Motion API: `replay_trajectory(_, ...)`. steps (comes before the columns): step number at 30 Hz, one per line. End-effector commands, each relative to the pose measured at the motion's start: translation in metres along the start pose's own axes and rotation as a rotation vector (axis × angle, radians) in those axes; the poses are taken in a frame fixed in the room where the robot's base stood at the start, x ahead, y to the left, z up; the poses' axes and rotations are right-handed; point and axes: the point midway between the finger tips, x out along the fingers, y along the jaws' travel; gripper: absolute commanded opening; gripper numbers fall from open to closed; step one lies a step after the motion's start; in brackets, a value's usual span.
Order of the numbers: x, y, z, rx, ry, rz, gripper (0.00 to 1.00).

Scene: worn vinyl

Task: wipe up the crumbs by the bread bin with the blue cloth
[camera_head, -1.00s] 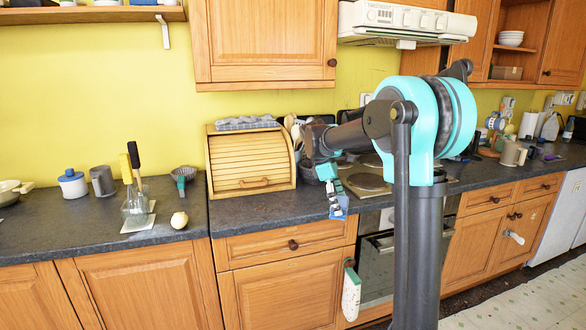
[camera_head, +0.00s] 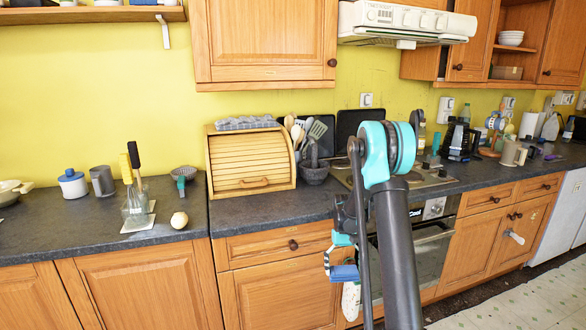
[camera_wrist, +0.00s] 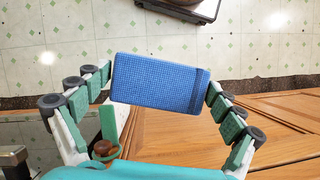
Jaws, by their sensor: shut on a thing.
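The blue cloth (camera_wrist: 160,82) is a folded, textured rectangle held between the fingers of my gripper (camera_wrist: 160,86) in the wrist view. In the head view my gripper (camera_head: 341,258) and the cloth (camera_head: 345,273) hang in front of the cupboard fronts, below the worktop edge and right of the bread bin. The wooden roll-front bread bin (camera_head: 250,162) stands shut on the worktop with a grey folded cloth on top. I cannot make out any crumbs on the dark worktop around it.
The dark worktop (camera_head: 270,212) has a clear strip before the bin. Right of the bin stands a utensil pot (camera_head: 314,174), then the hob.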

Motion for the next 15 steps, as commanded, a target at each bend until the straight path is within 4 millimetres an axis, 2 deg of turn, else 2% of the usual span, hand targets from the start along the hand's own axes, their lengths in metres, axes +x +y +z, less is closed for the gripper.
replay_trajectory(4, 0.0106, 0.0018, -0.0009, 0.042, 0.0, -0.017, 0.71)
replay_trajectory(15, 0.0113, 0.0015, -0.0009, 0.047, 0.001, -0.019, 0.71)
